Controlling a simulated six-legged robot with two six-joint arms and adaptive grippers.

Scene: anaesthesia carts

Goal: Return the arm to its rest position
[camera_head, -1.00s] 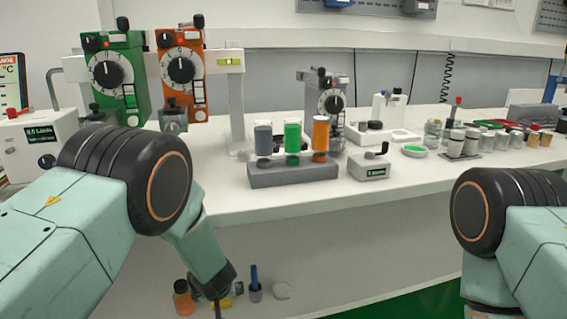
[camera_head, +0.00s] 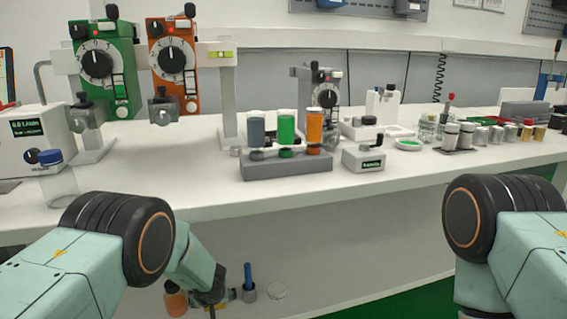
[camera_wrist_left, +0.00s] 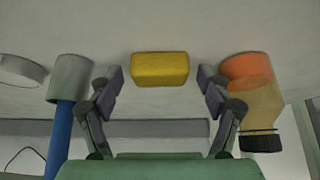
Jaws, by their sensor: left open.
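My left arm comes in from the left in the head view, bent down in front of the counter. Its gripper (camera_head: 211,301) shows only in part there. In the left wrist view the same gripper (camera_wrist_left: 160,80) is open and empty, its two fingers spread wide. A yellow block (camera_wrist_left: 160,69) lies beyond the gap between them, not gripped. My right arm shows at the right edge of the head view, and its gripper is out of frame.
The white counter (camera_head: 190,190) stands in front. Below it are an orange bottle (camera_head: 175,301) and a blue rod (camera_head: 248,274) in a grey cup (camera_head: 249,294). A blue-capped bottle (camera_head: 50,175) stands near the counter's left front. A grey rack (camera_head: 285,165) holds three vials.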

